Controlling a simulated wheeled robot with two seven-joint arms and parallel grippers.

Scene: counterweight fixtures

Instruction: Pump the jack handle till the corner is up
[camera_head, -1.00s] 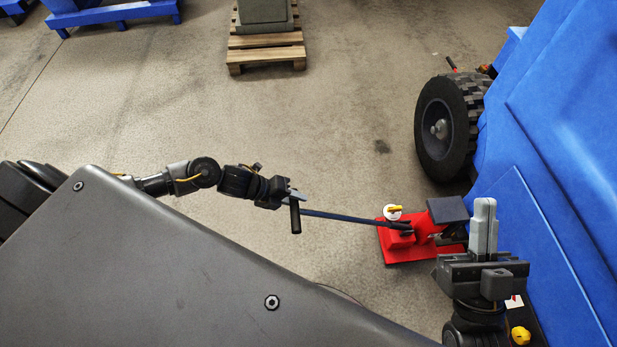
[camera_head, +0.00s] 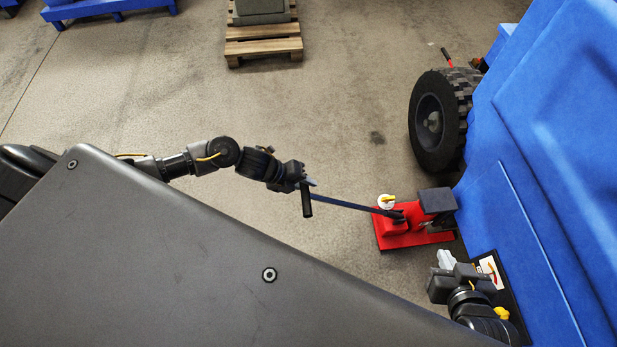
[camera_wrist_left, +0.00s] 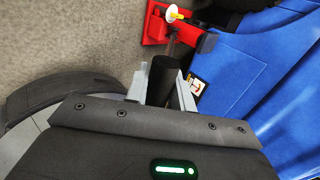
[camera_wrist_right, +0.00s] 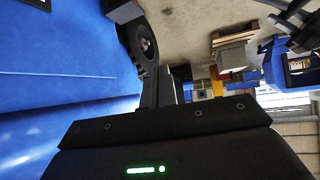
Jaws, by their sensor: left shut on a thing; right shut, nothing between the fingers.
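The red jack (camera_head: 386,238) sits on the floor beside the blue machine (camera_head: 560,170), its dark pad (camera_head: 437,200) near the machine's side. I cannot tell whether the pad touches it. A dark blue handle bar (camera_head: 345,204) runs left from the jack to a black grip (camera_head: 307,199). My left gripper (camera_head: 305,184) is shut on this grip; the left wrist view shows the grip (camera_wrist_left: 162,78) between the fingers, with the jack (camera_wrist_left: 155,28) beyond. My right gripper (camera_head: 446,259) is shut and empty, in front of the jack near the machine. Its fingers also show in the right wrist view (camera_wrist_right: 164,88).
A black wheel (camera_head: 435,120) of the machine stands beyond the jack. A white dial with a yellow pointer (camera_head: 386,202) is at the jack. A small white panel (camera_head: 490,270) is on the machine by my right gripper. A wooden pallet (camera_head: 263,46) stands far back; floor between is clear.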

